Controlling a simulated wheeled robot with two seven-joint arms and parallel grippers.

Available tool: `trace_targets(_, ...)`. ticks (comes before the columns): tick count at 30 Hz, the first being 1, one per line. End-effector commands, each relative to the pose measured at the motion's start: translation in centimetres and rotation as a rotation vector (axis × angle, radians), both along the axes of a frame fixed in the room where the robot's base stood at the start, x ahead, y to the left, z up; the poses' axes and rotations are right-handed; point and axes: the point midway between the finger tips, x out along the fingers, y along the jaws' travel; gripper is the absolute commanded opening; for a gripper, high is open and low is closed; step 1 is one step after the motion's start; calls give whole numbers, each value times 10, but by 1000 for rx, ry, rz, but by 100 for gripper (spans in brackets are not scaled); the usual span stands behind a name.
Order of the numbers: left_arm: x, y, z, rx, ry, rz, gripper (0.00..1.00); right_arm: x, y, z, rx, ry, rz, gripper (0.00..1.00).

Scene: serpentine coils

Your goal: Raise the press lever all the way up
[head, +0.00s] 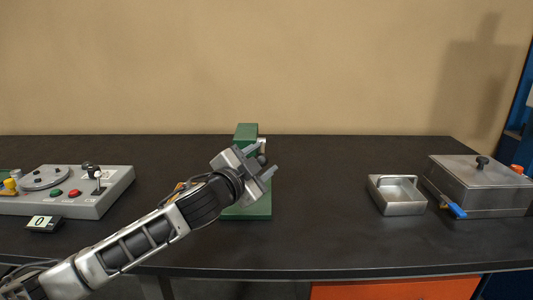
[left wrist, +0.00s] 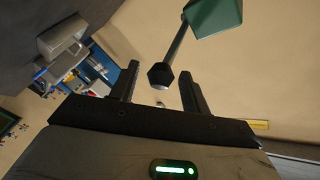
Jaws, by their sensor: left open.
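The green press (head: 246,129) stands on the dark bench near the middle, and its base (head: 258,211) shows below my arm. My left gripper (head: 265,160) is in front of the press, with its jaws apart. In the left wrist view, the press lever (left wrist: 175,45) is a thin dark rod running from the green press head (left wrist: 214,14) to a black knob (left wrist: 159,76). The knob appears between the open fingers of my left gripper (left wrist: 160,70), with gaps on both sides. In the head view my gripper hides most of the lever, and its angle is unclear. My right gripper is out of view.
A grey control panel (head: 115,190) with a dial, buttons and small levers is at the left, with a small counter display (head: 44,224) in front. A metal tray (head: 399,208) and a lidded metal box (head: 480,200) with a blue-handled valve are at the right. The bench between press and tray is clear.

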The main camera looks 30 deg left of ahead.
Motion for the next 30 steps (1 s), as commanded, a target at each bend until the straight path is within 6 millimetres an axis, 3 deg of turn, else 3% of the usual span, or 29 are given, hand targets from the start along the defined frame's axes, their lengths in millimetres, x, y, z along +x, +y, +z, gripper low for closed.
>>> trace_targets(6, 24, 1, 1, -1, -1, 1, 47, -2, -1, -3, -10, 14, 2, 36)
trace_targets(17, 28, 1, 0, 0, 1, -1, 47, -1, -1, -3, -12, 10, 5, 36)
trace_targets(22, 28, 1, 0, 0, 1, -1, 0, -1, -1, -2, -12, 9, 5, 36)
trace_targets(30, 30, 7, 2, 1, 1, 11, 0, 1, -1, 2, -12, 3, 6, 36)
